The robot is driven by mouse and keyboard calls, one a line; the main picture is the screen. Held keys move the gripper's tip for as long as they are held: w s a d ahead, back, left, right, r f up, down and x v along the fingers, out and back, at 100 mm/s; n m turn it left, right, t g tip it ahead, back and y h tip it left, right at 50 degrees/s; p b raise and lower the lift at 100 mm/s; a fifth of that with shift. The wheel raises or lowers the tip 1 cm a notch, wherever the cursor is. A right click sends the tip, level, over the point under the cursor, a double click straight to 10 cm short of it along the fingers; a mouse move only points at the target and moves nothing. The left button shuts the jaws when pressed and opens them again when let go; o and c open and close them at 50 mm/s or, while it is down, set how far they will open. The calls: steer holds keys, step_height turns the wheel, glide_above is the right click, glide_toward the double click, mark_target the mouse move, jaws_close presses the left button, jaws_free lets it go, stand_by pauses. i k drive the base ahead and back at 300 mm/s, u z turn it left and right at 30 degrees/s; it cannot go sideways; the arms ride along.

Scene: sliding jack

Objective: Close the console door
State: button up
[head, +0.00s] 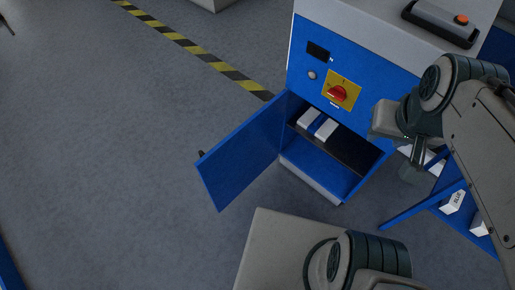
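The blue console (360,68) with a pale top stands at the upper middle of the head view. Its blue door (243,150) is wide open, swung out to the left from the left side of the lower compartment. A small dark handle (201,154) shows at the door's outer edge. The compartment (330,150) is exposed, with white and blue items on its dark shelf. My gripper (411,174) hangs at the right of the compartment, apart from the door. It is small and partly hidden by my arm, so its finger opening is unclear.
A red rotary switch (338,94) on a yellow plate is on the console front. A grey device with an orange button (461,19) lies on top. A blue rack (405,212) with white labelled items stands at right. The floor left of the door is clear, with a yellow-black stripe (185,42) behind.

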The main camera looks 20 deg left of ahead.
mark_target(227, 168)
steer(key=z, duration=3.05)
steer(key=k, duration=2.75)
steer(key=u, duration=1.7)
steer(key=i, duration=0.5)
